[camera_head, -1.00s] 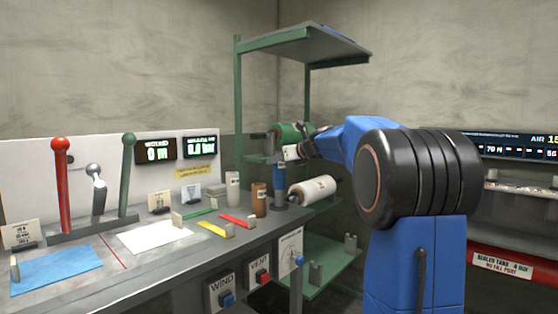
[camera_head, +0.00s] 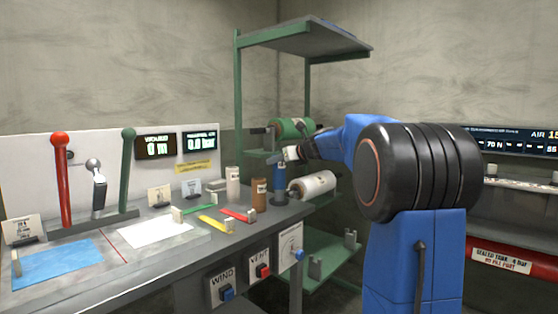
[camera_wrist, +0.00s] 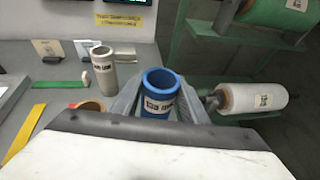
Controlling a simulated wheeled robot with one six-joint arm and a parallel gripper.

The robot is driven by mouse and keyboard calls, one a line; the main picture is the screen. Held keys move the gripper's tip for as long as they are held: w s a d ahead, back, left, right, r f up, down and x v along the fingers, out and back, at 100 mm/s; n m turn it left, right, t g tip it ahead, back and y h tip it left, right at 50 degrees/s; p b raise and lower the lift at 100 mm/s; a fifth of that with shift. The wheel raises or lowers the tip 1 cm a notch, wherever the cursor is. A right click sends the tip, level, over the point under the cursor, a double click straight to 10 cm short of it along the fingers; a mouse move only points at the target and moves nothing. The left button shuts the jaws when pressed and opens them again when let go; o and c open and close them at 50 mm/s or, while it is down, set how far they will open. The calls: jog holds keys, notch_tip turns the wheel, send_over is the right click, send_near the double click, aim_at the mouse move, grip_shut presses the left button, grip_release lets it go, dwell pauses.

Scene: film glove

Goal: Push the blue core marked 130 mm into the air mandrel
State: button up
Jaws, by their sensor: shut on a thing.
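The blue core (camera_head: 279,177) stands upright at the right end of the bench in the head view. In the wrist view the blue core (camera_wrist: 158,98) shows its open top and a white label too small to read surely. My gripper (camera_wrist: 157,108) is shut on it, one grey finger on each side. In the head view my gripper (camera_head: 284,158) is at its upper end. Its foot is partly hidden, so I cannot tell what it rests on. I cannot surely pick out the air mandrel; a dark shaft (camera_wrist: 210,100) sticks out of the white roll beside the core.
A brown core (camera_head: 258,196) and a pale core (camera_head: 232,182) stand close to the left. The white roll (camera_head: 315,185) lies to the right, the green roll (camera_head: 292,128) on the green rack (camera_head: 238,100) behind. Red and green levers stand at the far left.

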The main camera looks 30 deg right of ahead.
aim_at(283, 171)
jog(key=shift+f, duration=2.4)
jog(key=o, duration=1.1)
jog(key=shift+s, duration=0.1)
jog(key=v, duration=1.7)
jog(key=shift+s+a, duration=0.1)
